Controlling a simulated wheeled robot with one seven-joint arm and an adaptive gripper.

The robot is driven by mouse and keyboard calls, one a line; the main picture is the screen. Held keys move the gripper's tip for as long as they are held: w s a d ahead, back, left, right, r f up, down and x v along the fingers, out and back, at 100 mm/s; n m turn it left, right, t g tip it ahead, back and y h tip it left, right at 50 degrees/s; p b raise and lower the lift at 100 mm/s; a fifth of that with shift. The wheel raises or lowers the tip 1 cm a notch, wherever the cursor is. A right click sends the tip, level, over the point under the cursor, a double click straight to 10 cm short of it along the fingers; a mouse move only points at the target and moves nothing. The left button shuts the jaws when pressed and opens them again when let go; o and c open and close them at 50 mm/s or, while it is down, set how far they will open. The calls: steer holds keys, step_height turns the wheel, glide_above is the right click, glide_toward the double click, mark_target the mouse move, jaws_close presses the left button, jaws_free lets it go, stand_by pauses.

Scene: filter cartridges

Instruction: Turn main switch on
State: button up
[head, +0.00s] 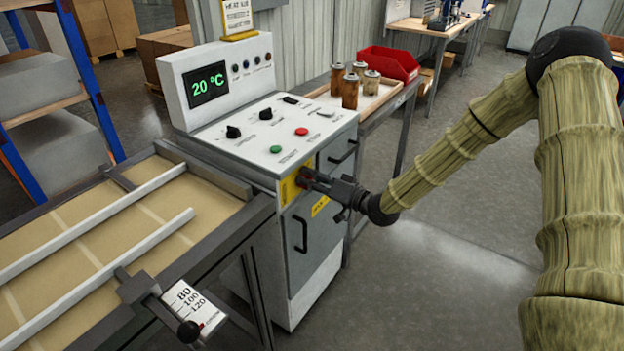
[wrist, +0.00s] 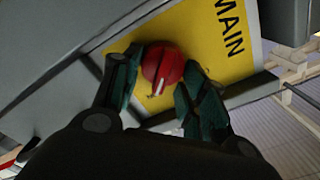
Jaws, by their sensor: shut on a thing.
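The main switch is a red rotary knob (wrist: 162,69) on a yellow plate (wrist: 215,40) marked MAIN, on the front of the grey control cabinet (head: 318,262). A white mark on the knob shows in the wrist view. In the head view my gripper (head: 306,176) reaches the yellow plate from the right and mostly covers the knob. In the wrist view my gripper's two fingers (wrist: 160,85) are on either side of the knob, shut on it. The display (head: 208,84) on the cabinet reads 20 °C in green.
The sloping panel has black knobs, a green button (head: 276,149) and a red button (head: 301,131). A conveyor (head: 190,220) stands at left. Behind are brown cartridges (head: 350,92) and a red bin (head: 388,63).

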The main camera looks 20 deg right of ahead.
steer(key=shift+d, duration=0.1)
stand_by(0.3)
steer(key=o, duration=0.9)
steer(key=shift+f, duration=0.1)
steer(key=shift+o, duration=0.2)
steer(key=v, duration=1.2)
steer(key=shift+w+f, duration=0.1)
